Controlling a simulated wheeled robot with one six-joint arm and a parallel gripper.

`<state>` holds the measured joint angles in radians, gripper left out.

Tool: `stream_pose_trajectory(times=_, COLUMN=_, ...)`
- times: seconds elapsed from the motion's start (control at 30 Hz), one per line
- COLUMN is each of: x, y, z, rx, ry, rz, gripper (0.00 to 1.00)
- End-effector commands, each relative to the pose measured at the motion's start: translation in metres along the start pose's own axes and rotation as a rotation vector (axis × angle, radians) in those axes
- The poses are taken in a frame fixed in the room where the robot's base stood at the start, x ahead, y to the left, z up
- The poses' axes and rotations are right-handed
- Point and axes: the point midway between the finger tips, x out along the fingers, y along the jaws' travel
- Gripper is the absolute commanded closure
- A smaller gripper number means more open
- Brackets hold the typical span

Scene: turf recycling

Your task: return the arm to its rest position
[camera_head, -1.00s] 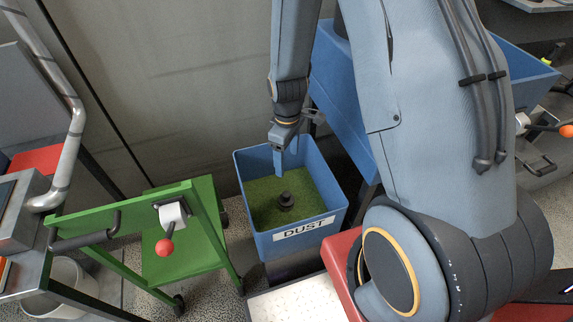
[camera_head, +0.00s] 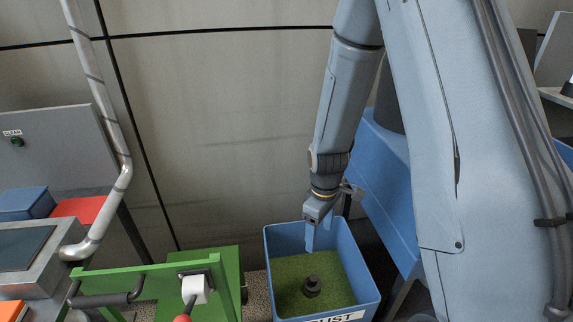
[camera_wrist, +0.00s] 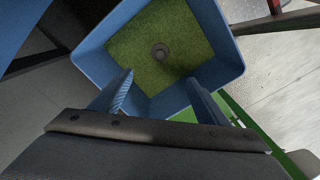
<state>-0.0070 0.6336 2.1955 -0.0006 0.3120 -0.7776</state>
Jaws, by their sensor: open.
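My gripper (camera_head: 319,232) hangs from my arm over the blue bin labelled "DUST" (camera_head: 371,285) in the head view. In the wrist view my gripper's two fingers (camera_wrist: 158,95) stand wide apart with nothing between them. The bin (camera_wrist: 88,52) lies beyond the fingers there, with green turf-like material (camera_wrist: 185,70) inside. A small dark round object (camera_head: 312,286) sits on this green material; it also shows in the wrist view (camera_wrist: 160,51). My arm is extended forward and down, its lower links filling the right of the head view.
A green cart (camera_head: 150,284) with a black handle stands left of the bin. A larger blue container (camera_head: 375,180) stands behind my arm, close to the gripper's right. A metal workstation with a bent pipe (camera_head: 122,180) is at the left. A wall closes the back.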

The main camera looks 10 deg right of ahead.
Motion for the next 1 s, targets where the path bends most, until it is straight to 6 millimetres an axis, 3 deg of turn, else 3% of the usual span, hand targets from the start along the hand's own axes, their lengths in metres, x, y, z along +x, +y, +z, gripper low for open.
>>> stream_pose_trajectory(times=0.17, x=-0.014, y=-0.002, z=0.003, rx=0.045, ry=0.007, rz=0.007, gripper=0.31)
stream_pose_trajectory(times=0.5, x=-0.097, y=-0.031, z=0.035, rx=0.393, ry=0.056, rz=0.036, gripper=0.31)
stream_pose_trajectory(times=0.7, x=-0.135, y=-0.055, z=0.060, rx=0.606, ry=0.088, rz=0.044, gripper=0.31)
stream_pose_trajectory(times=1.0, x=-0.157, y=-0.077, z=0.080, rx=0.776, ry=0.113, rz=0.045, gripper=0.31)
